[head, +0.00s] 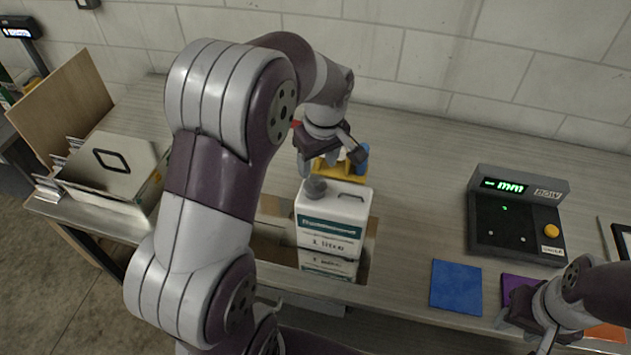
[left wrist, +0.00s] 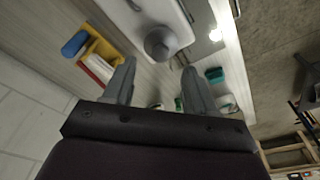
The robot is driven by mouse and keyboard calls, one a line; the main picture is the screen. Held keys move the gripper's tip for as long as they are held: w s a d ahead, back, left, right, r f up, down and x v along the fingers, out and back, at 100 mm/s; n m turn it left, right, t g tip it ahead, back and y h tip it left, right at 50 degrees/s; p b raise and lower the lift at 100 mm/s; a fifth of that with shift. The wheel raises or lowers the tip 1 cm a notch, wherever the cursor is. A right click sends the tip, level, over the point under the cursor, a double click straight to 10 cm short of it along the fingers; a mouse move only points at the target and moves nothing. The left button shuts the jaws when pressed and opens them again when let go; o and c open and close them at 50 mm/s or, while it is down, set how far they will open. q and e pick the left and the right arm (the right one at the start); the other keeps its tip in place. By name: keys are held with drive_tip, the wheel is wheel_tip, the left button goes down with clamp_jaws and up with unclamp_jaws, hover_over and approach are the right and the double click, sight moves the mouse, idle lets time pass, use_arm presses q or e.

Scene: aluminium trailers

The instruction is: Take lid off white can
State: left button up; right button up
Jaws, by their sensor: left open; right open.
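The white can (head: 330,219) stands near the front edge of the table, with a green label band and a handle on top. Its round grey lid (head: 315,187) sits on the top at the left. In the left wrist view the lid (left wrist: 160,45) shows ahead of the fingertips, roughly centred between them, on the white can (left wrist: 134,19). My left gripper (head: 331,162) is open and empty just above and behind the lid; in the left wrist view (left wrist: 159,66) nothing is between its fingers. My right gripper (head: 525,332) is open at the lower right, far from the can.
A yellow holder (head: 338,170) with a blue item (head: 362,158) is close behind the can. A metal case (head: 112,170) is at the left. A device with a green display (head: 517,215) stands at the right, with a blue mat (head: 456,287) in front. The table between is clear.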

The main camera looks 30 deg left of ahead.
sight(315, 177)
use_arm(q)
drive_tip(key=f, duration=0.1)
drive_tip(key=f+p, duration=0.1)
drive_tip(key=f, duration=0.1)
drive_tip(key=f+p, duration=0.1)
drive_tip(key=shift+w+a+f, duration=0.15)
drive_tip(key=shift+w+a, duration=0.05)
drive_tip(key=shift+a, duration=0.15)
drive_tip(key=shift+s+f, duration=0.1)
drive_tip(key=shift+f, duration=0.3)
clamp_jaws()
